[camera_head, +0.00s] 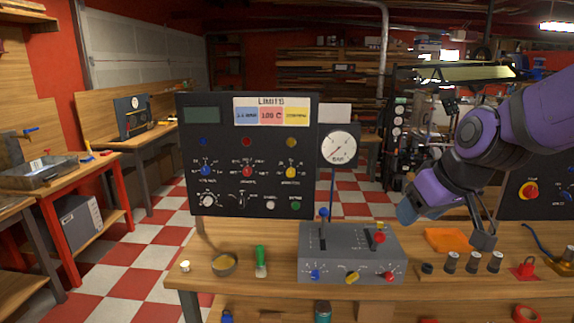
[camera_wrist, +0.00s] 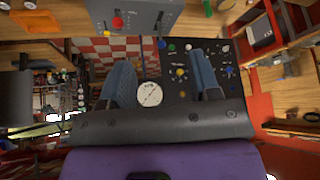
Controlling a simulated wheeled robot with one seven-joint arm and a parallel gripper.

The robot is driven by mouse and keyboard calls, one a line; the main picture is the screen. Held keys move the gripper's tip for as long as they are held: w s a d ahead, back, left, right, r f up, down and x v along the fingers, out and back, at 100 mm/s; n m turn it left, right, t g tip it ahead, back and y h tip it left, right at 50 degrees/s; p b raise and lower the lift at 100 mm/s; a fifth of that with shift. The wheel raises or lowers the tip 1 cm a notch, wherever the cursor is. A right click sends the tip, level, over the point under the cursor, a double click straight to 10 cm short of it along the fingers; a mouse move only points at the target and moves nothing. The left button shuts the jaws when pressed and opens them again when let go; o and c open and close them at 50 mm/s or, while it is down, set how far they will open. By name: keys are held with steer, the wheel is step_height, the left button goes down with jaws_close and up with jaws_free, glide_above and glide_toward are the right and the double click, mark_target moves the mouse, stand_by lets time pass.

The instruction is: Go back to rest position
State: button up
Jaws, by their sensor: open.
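My purple arm comes in from the right in the head view. My gripper (camera_head: 408,212) hangs above the workbench (camera_head: 240,290), to the right of the grey control box (camera_head: 350,264). In the wrist view my gripper (camera_wrist: 160,80) has its two blue-grey fingers spread apart, with nothing between them. The black limits panel (camera_head: 250,165) stands upright at the back of the bench. It shows beside the right finger in the wrist view (camera_wrist: 184,60). The round pressure gauge (camera_head: 340,148) stands right of the panel and appears between the fingers in the wrist view (camera_wrist: 150,94).
A second dark panel (camera_head: 540,188) stands at right, behind my arm. Red-and-white floor (camera_head: 120,270) is clear at left.

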steer(key=s+d+r+m+h, duration=0.1)
steer(key=s+d+r+m, duration=0.1)
steer(key=s, duration=0.6)
steer(key=s+d+r+m+h, duration=0.1)
steer(key=s+d+r, duration=0.3)
steer(key=s, duration=0.4)
steer(key=shift+d+m, duration=0.3)
steer(key=shift+m, duration=0.1)
